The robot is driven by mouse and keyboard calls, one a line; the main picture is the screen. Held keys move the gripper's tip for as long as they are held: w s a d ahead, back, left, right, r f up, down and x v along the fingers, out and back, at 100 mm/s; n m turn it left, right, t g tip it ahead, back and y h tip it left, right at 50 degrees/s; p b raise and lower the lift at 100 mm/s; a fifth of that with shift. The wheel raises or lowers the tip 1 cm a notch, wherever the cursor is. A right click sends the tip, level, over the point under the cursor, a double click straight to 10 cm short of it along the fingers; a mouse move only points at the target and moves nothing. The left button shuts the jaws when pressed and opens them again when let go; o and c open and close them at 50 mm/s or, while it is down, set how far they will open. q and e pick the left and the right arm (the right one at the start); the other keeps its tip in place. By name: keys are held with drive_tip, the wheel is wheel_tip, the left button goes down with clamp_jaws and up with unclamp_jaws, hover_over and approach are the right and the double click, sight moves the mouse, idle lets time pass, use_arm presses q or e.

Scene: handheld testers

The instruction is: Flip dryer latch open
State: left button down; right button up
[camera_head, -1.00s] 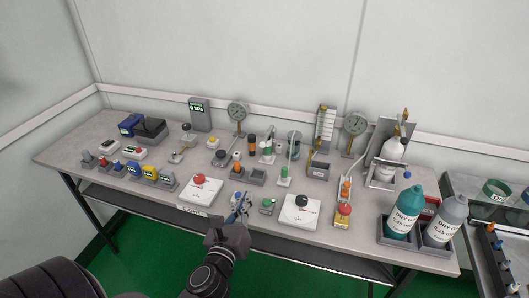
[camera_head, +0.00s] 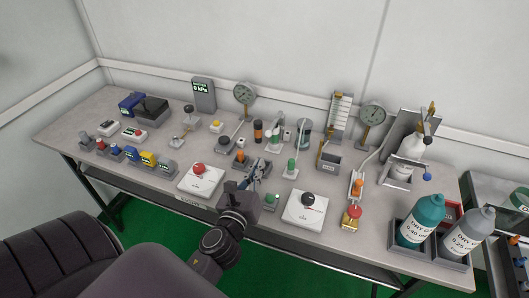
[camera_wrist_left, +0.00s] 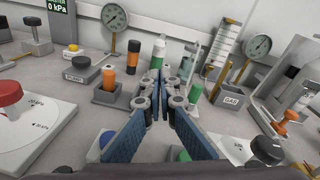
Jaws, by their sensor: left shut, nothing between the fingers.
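A metal bracket stand (camera_head: 391,163) holds a white bottle (camera_head: 411,148) at the right of the bench. A small arm with a blue ball (camera_head: 428,177) sticks out at its lower right, and a lever rises at the top. I cannot tell which part is the dryer latch. My left gripper (camera_head: 259,168) is shut and empty above the front middle of the bench, well left of the stand. Its blue fingers meet at the tips in the left wrist view (camera_wrist_left: 158,85).
A board with a black knob (camera_head: 308,199) and one with a red knob (camera_head: 199,170) flank my left gripper. Small fixtures crowd the bench near it, including an orange-topped block (camera_head: 240,157). A teal bottle (camera_head: 420,222) and a grey bottle (camera_head: 465,235) stand in front of the stand.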

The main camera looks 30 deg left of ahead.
use_arm(q)
drive_tip(key=p+x, duration=0.1)
drive_tip(key=x, duration=0.7)
drive_tip(key=shift+w, duration=0.1)
drive_tip(key=shift+w+a+f, duration=0.1)
drive_tip(key=shift+w+a, duration=0.1)
drive_tip(key=shift+w, duration=0.5)
use_arm(e)
drive_tip(key=shift+w+a+r, duration=0.2)
drive_tip(key=shift+w+r, duration=0.4)
drive_tip(key=shift+w, duration=0.35)
drive_tip(key=shift+s+a, duration=0.1)
drive_tip(key=shift+s, duration=0.05)
drive_tip(key=shift+r, duration=0.1)
